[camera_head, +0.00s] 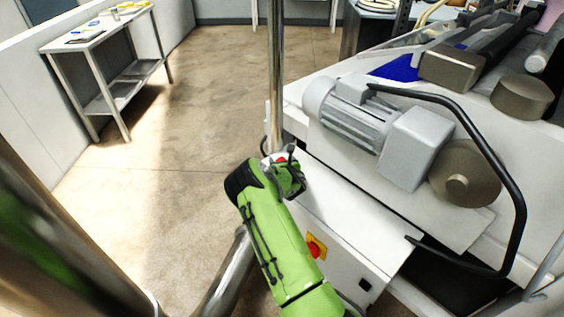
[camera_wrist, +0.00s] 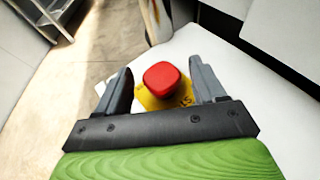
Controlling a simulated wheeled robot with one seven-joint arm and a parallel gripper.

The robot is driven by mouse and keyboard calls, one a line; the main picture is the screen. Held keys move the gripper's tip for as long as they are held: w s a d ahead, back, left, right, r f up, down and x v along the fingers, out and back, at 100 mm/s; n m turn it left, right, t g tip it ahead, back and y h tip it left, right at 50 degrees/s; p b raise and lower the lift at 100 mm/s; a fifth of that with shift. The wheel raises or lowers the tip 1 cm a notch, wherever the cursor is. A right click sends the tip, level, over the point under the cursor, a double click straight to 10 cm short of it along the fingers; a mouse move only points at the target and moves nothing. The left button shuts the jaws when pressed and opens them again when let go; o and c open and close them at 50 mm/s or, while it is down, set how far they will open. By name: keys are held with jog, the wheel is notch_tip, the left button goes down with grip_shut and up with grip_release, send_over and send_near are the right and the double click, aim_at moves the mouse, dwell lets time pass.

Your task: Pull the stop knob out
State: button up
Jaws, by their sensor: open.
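The red stop knob (camera_wrist: 164,79) sits on a yellow plate (camera_wrist: 178,98) in the wrist view. My gripper (camera_wrist: 162,88) is open, with one dark finger on each side of the knob. A gap shows between the knob and each finger in that view; I cannot tell the depth between them. In the head view my green gripper (camera_head: 284,170) is at the corner of the white machine housing, and only a bit of the red knob (camera_head: 281,160) shows behind the fingers.
A red-and-yellow rotary switch (camera_head: 315,247) is on the machine's front panel, below my gripper. A grey motor (camera_head: 350,115) and a black bent handle (camera_head: 505,180) are to the right. A vertical metal post (camera_head: 276,70) rises beside the knob. A side table (camera_head: 75,45) stands far left.

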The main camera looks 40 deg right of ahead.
jog(key=p+v, duration=0.6)
jog(key=v, duration=0.9)
jog(key=shift+s+r, duration=0.2)
jog(key=shift+s, duration=0.1)
jog(key=shift+a, duration=0.15)
